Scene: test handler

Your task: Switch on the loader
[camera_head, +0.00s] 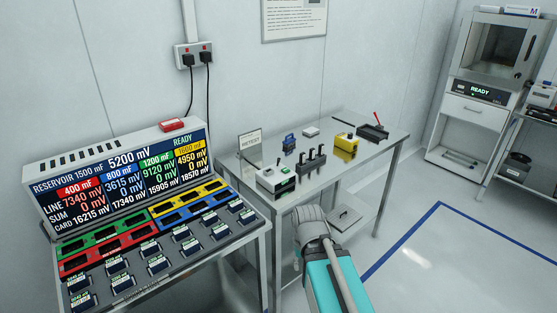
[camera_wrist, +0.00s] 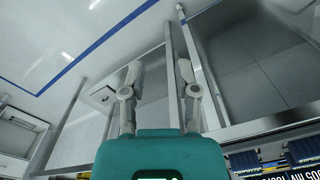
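No label reading "loader" is legible, so I cannot tell for certain which device it is. A small white box with a green panel (camera_head: 277,181) stands at the near left of the side table, beside a sign reading PRETEST (camera_head: 250,141). At the back right, a tall white cabinet (camera_head: 472,107) has a window and a small display reading READY. My gripper (camera_wrist: 159,75) shows in the wrist view with its two fingers apart and nothing between them. In the head view my turquoise arm is in front of the side table; the fingertips are not clear there.
A sloped console (camera_head: 120,172) with a screen and rows of coloured slots stands left. The side table (camera_head: 372,157) carries a black three-post holder (camera_head: 311,160), a yellow block (camera_head: 346,146) and a black tray with a red handle (camera_head: 373,131). Blue-lined floor (camera_head: 440,255) at right is clear.

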